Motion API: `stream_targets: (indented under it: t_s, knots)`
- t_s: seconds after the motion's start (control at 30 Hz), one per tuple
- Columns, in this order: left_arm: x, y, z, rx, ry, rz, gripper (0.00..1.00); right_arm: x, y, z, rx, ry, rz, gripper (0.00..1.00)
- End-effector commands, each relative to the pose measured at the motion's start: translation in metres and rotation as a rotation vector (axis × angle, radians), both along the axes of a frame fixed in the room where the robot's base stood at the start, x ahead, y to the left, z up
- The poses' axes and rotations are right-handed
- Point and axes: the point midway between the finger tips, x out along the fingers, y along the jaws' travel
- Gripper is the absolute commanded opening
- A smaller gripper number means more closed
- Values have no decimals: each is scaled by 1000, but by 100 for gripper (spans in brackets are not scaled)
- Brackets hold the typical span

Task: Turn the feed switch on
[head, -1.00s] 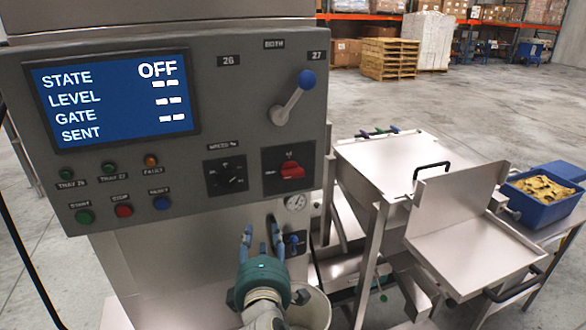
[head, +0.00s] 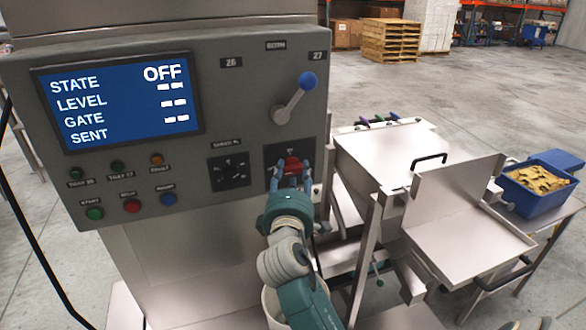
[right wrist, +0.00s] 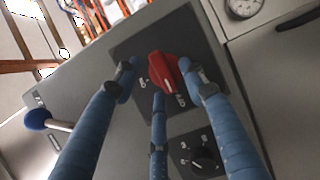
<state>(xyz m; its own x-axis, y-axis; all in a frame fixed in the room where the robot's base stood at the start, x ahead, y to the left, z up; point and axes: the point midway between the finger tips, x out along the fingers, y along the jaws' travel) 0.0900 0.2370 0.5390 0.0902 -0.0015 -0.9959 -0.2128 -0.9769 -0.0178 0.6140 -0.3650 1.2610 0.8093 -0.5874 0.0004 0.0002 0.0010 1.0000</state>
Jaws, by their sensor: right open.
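The feed switch, a red rotary knob (head: 292,164) on a black square plate, sits at the lower right of the grey control panel (head: 235,105). In the right wrist view the red knob (right wrist: 165,71) lies between the fingertips of my right gripper (right wrist: 158,78). The blue fingers are apart around it; I cannot tell whether any of them touches it. In the head view my right gripper (head: 290,180) is in front of the plate and partly covers it. The screen (head: 120,103) reads STATE OFF. My left gripper is not in view.
A blue-knobbed lever (head: 307,81) is above the switch. A black speed dial (head: 230,172) is to its left, and several push buttons lie farther left. A steel hopper (head: 385,165) and a blue bin (head: 540,190) stand at the right.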

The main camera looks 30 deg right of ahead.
Motion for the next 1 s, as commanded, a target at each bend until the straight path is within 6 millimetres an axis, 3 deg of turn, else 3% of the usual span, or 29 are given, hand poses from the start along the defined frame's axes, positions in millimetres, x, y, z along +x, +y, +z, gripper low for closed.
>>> stream_targets:
  t_s: [0.33, 0.53, 1.0]
  knots:
    - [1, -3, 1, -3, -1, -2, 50, 3, -2, -1, 1, 0, 0, 40]
    - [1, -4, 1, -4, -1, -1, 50, 3, -2, -1, 1, 1, 0, 0]
    - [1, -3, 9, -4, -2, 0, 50, 3, -3, 2, 83, -18, -1, 0]
